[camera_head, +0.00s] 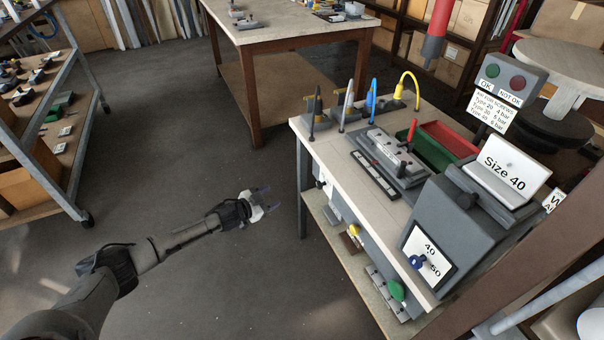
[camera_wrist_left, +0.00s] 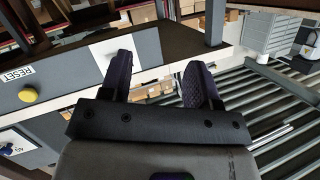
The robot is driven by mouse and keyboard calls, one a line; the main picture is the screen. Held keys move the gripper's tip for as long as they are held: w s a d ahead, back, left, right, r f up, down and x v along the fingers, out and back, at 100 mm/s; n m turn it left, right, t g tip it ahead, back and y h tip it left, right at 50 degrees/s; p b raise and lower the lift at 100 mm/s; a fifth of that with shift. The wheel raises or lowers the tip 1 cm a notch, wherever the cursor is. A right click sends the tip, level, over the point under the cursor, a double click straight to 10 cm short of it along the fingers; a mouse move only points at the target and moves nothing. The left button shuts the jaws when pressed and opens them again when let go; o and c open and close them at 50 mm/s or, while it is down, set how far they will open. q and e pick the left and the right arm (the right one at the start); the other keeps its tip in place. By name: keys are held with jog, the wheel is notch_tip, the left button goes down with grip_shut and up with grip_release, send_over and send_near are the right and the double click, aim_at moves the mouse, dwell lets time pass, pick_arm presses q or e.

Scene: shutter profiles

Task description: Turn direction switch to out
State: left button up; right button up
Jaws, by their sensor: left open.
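My left gripper (camera_head: 267,198) is open and empty, over the floor left of the workbench. In the left wrist view its two dark fingers (camera_wrist_left: 158,70) stand apart with nothing between them. A small dark knob on a white plate (camera_head: 320,184), which looks like the direction switch, sits on the bench's front panel, to the right of the gripper and apart from it. The left wrist view shows a white plate (camera_wrist_left: 105,51) beside the left finger, which partly covers it. No marking or setting on it is readable. My right gripper is out of view.
The front panel also carries a yellow button (camera_head: 354,230), labelled RESET in the wrist view (camera_wrist_left: 28,94), a blue 40/50 knob (camera_head: 417,262) and a green knob (camera_head: 397,290). The workbench top (camera_head: 345,148) holds a grey fixture. Floor around the gripper is free.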

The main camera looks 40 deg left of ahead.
aim_at(321, 184)
pick_arm(q)
jog(key=s+d+r+t+h, duration=0.1)
jog(key=d+r+h, duration=0.3)
jog(key=d+h, duration=0.2)
jog(key=a+b+x, duration=0.1)
jog(key=b+x, duration=0.4)
jog(key=x, duration=0.8)
jog(key=shift+w+d, duration=0.15)
jog(key=shift+w, duration=0.35)
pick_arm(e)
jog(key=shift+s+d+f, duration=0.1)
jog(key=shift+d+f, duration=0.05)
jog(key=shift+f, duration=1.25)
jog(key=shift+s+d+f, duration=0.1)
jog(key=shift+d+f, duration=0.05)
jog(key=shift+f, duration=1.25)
pick_arm(q)
jog(key=shift+r, duration=0.15)
jog(key=shift+c, duration=0.2)
jog(key=c, duration=0.9)
jog(key=shift+o, duration=0.2)
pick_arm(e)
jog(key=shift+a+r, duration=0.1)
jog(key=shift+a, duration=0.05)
